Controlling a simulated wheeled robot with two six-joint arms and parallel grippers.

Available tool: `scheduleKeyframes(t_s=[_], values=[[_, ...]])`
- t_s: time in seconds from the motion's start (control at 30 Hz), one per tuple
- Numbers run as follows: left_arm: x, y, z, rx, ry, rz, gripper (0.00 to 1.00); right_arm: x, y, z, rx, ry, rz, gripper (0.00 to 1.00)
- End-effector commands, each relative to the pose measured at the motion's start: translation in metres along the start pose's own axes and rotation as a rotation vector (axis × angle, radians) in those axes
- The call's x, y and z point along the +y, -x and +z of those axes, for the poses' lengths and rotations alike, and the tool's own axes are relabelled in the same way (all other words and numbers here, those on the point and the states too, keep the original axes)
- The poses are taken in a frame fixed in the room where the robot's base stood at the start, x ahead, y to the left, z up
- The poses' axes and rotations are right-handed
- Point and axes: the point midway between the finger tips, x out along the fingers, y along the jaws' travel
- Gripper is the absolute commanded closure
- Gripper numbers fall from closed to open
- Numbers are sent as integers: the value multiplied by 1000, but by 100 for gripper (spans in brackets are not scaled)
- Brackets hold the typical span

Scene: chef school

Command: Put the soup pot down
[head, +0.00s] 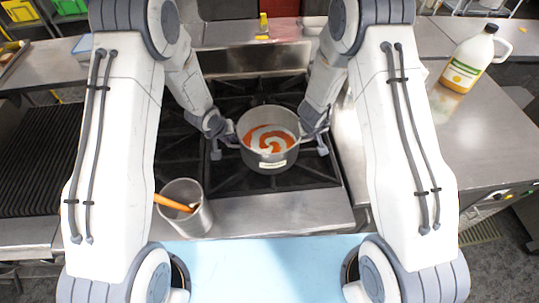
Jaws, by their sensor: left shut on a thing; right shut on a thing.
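The soup pot (268,160) is a grey metal pot with orange soup and a white swirl inside. It is over the black stove grates in the middle of the head view, and it looks level. I cannot tell whether its base touches the grate. My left gripper (224,142) is shut on the pot's left handle. My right gripper (315,138) is shut on the pot's right handle. The fingers partly hide both handles.
A metal container (187,212) with an orange-handled utensil stands at the stove's front left. A ribbed grill (40,160) lies to the left. A jug (468,62) stands on the steel counter (470,140) at the right. Bare grate (260,184) shows before the pot.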

Motion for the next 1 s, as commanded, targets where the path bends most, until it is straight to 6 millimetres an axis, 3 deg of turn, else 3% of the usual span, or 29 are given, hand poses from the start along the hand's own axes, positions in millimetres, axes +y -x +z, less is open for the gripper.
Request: scheduleKeyframes(t_s=[0.17,0.2,0.27,0.63,1.0], values=[[-2,-11,3,3,0,1,100,-2,-11,3,3,-1,1,100],[-2,-9,4,0,1,0,75,-2,-9,4,0,0,1,75],[-2,-8,3,0,1,0,57,-2,-8,4,0,0,0,57],[-1,-2,2,3,-1,2,57,-2,-8,3,1,0,0,57],[-2,64,3,2,-1,1,57,-2,-8,3,1,0,0,57]])
